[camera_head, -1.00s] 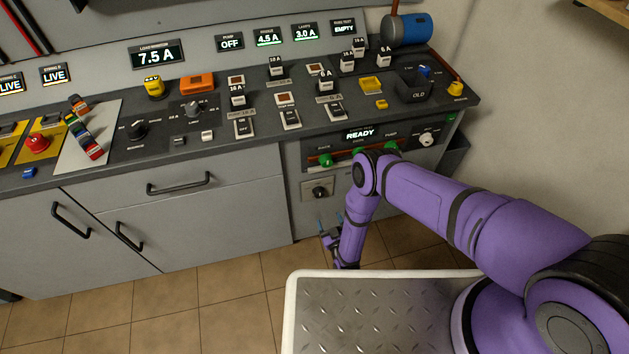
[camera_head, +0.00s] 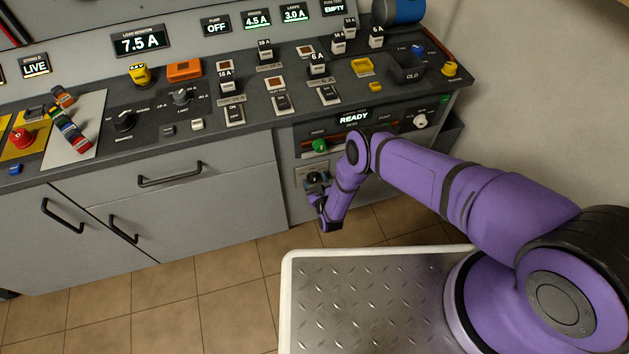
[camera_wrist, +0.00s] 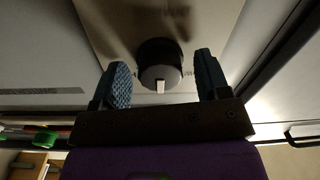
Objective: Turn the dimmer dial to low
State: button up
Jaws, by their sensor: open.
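A black round dial (camera_wrist: 158,60) with a white mark on its lower edge sits on a pale plate (camera_wrist: 105,20) in the wrist view. In the head view this dial (camera_head: 315,178) is on the cabinet front, below the READY panel and partly hidden by my gripper. I cannot read a label on it. My gripper (camera_wrist: 160,72) is open, with one blue-grey finger on each side of the dial and gaps showing on both sides. My gripper (camera_head: 317,190) also shows close to the plate in the head view.
The console top (camera_head: 210,143) carries other dials, such as a black one (camera_head: 124,121) and a grey one (camera_head: 181,97), plus several switches. A green knob (camera_head: 320,145) is just above my gripper. A drawer handle (camera_head: 170,174) is to the left. The floor (camera_head: 230,305) is clear.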

jog(key=shift+w, duration=0.15)
jog(key=shift+c, duration=0.2)
jog(key=c, duration=0.9)
jog(key=shift+n, duration=0.3)
jog(key=n, duration=0.5)
jog(key=shift+a, duration=0.15)
jog(key=n, duration=0.6)
jog(key=shift+f, duration=0.1)
